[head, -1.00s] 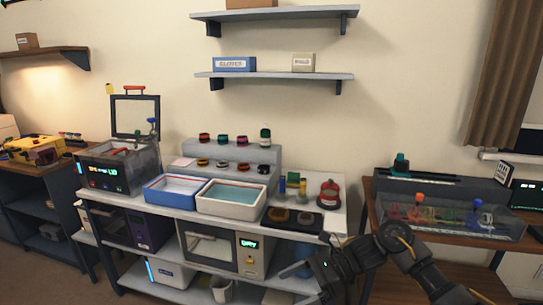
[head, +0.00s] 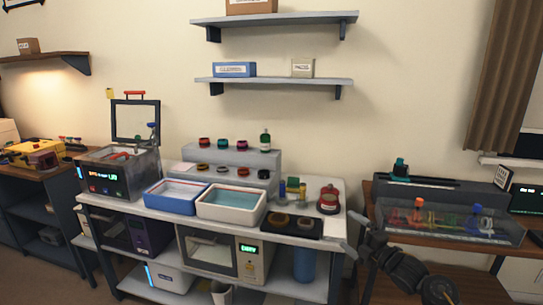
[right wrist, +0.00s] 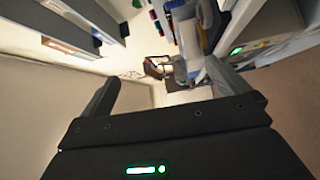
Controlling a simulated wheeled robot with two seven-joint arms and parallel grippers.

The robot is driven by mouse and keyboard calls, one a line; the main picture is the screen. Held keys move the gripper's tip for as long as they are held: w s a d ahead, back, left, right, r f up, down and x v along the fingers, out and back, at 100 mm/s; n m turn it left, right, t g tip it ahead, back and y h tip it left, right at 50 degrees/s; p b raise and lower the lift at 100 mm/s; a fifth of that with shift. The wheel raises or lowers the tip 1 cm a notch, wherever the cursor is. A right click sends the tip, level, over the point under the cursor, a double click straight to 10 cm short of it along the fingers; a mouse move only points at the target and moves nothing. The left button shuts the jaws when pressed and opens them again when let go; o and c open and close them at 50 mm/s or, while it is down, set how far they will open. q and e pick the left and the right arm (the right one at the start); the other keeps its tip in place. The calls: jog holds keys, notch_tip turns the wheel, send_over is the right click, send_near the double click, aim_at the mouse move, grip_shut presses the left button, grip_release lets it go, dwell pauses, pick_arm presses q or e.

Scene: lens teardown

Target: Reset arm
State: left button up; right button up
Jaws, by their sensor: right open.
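My right gripper (head: 357,236) is raised in front of the gap between the white bench and the brown table at the right. In the right wrist view its two fingers (right wrist: 168,92) stand wide apart with nothing between them. Past the fingers that view shows the room turned on its side, with the wall, shelves and bench edge. My left gripper is in neither view.
The white bench (head: 333,224) holds a blue tray (head: 172,197), a white tray (head: 231,220), a dark mat (head: 308,231) with ring parts and a red object (head: 329,201). A clear-fronted case (head: 455,222) stands on the right table. Open floor lies in front.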

jog(key=w+d+m+t+h, duration=0.35)
jog(key=d+m+h, duration=0.85)
jog(key=d+m, duration=0.65)
jog(key=s+a+f+m+g, duration=0.1)
jog(key=s+a+f+g, duration=0.3)
jog(key=f, duration=0.8)
jog(key=s+f+m+g+y, duration=0.1)
jog(key=s+f, duration=0.6)
jog(key=f, duration=0.5)
jog(key=s+a+f+g, duration=0.3)
jog(key=s+f, duration=0.2)
jog(key=f, duration=0.7)
jog(key=s+a+f+g, duration=0.2)
jog(key=s+f, duration=0.8)
jog(key=s, duration=0.2)
jog(key=s+a+f+g, duration=0.1)
jog(key=s+f+g, duration=0.2)
jog(key=s+f, duration=0.8)
jog(key=s+a+f+g, duration=0.1)
jog(key=s+f, duration=0.1)
jog(key=s, duration=0.8)
jog(key=s+a+f+g, duration=0.2)
jog(key=s, duration=0.8)
jog(key=s+a+f+g, duration=0.1)
jog(key=s+g, duration=0.1)
jog(key=s, duration=0.9)
jog(key=shift+a+f+y, duration=0.25)
jog(key=shift+f+y, duration=0.15)
